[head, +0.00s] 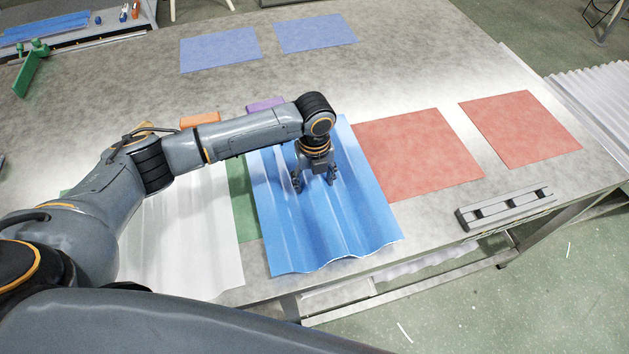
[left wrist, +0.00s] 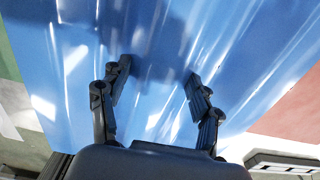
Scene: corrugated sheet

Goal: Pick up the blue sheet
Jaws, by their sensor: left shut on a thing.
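The blue corrugated sheet (head: 345,225) is near the table's front edge in the head view, ridges running front to back. My left gripper (head: 314,184) points down onto its upper middle part, its two fingers on either side of a ridge. In the left wrist view the blue sheet (left wrist: 155,110) fills most of the picture, and the fingers of the left gripper (left wrist: 158,72) are closed on the ridge between them. I cannot tell whether the sheet is clear of the table. My right gripper is not in view.
A white sheet (head: 190,235) lies left of the blue one, with a green mat (head: 243,200) between them. Red mats (head: 417,153) (head: 520,127) and a grey slotted block (head: 506,207) are on the right. Blue mats (head: 220,49) (head: 315,33) lie at the back.

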